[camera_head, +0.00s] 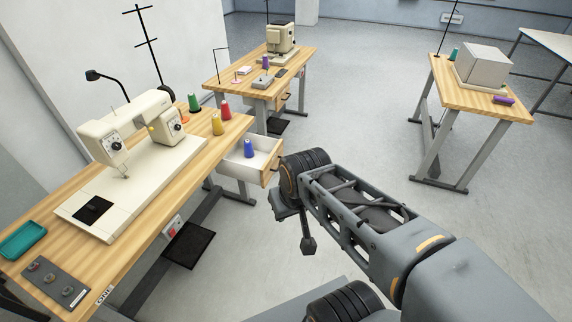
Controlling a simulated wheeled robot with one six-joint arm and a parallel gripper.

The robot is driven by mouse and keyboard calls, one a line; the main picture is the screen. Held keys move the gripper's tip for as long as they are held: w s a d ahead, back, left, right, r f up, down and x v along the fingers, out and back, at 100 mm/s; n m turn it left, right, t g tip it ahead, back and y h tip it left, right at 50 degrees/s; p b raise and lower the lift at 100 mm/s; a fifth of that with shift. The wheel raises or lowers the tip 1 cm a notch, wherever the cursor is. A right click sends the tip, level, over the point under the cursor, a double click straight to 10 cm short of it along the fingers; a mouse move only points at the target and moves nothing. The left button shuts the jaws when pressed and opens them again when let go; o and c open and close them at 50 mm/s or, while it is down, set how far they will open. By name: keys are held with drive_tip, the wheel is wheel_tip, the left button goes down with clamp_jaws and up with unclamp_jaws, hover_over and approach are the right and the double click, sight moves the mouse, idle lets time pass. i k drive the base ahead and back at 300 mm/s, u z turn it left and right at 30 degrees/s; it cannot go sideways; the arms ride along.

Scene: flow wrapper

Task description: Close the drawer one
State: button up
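Drawer one (267,172) stands pulled out from under the right end of the near sewing table, which has a "ONE" label (104,295) on its front edge. The drawer has pale inner walls and a wooden front. A blue thread cone (249,149) stands in it. My arm reaches in from the lower right, and its wrist end is close to the right of the drawer front.
The near table (45,215) carries a cream sewing machine (140,165), a teal tray (22,240), and green, red and yellow thread cones. A pedal (189,245) is below it. A second sewing table (300,67) stands behind, another table (480,105) at right. The floor between them is clear.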

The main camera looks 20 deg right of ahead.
sight(259, 170)
drive_tip(key=z, duration=0.7)
drive_tip(key=i, duration=1.55)
drive_tip(key=z, duration=0.25)
drive_tip(key=k, duration=0.65)
drive_tip(key=u, duration=1.1)
